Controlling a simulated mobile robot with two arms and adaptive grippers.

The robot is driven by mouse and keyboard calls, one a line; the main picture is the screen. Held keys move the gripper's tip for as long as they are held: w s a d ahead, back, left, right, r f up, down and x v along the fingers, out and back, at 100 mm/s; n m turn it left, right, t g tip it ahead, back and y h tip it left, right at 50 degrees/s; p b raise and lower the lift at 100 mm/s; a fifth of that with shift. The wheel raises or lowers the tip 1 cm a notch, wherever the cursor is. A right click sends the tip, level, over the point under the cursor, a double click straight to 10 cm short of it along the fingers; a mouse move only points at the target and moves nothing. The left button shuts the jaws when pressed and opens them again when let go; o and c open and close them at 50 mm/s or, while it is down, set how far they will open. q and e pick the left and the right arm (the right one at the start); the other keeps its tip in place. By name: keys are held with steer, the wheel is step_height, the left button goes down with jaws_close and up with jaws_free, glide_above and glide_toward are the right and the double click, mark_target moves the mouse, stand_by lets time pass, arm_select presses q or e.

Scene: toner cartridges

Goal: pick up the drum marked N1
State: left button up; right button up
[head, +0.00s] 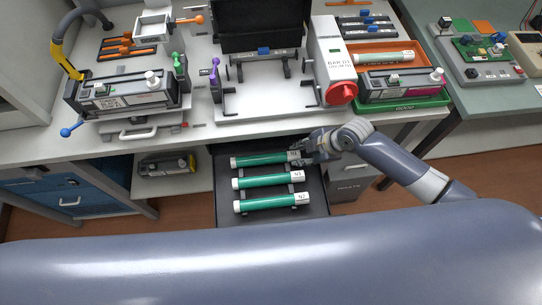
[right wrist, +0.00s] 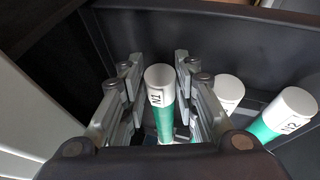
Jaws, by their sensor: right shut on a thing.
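The drum marked N1 (head: 262,160) is a green cylinder with white ends, the rearmost of three in the open dark drawer (head: 222,208). My right gripper (head: 307,150) is shut around its right, labelled end. In the right wrist view the N1 drum (right wrist: 164,112) stands between the two fingers (right wrist: 157,92), with its label showing. I cannot tell whether it is clear of the drawer floor. A second drum (head: 268,182) and the drum marked N2 (head: 268,204) lie parallel in front of it. My left gripper is not in view.
The worktop edge runs just behind the drawer. Another cartridge (head: 167,163) sits on a shelf left of the drawer. Drawer walls are close around the drums.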

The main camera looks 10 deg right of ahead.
steer(key=shift+r, duration=0.1)
steer(key=shift+s+d+r, duration=0.2)
steer(key=shift+d+r, duration=0.05)
steer(key=shift+d, duration=0.05)
steer(key=s+d+r+b, duration=0.2)
steer(key=s+d+r, duration=0.5)
steer(key=d, duration=0.3)
steer(key=shift+s+d+r, duration=0.2)
steer(key=shift+s+d, duration=0.05)
steer(key=shift+d, duration=0.15)
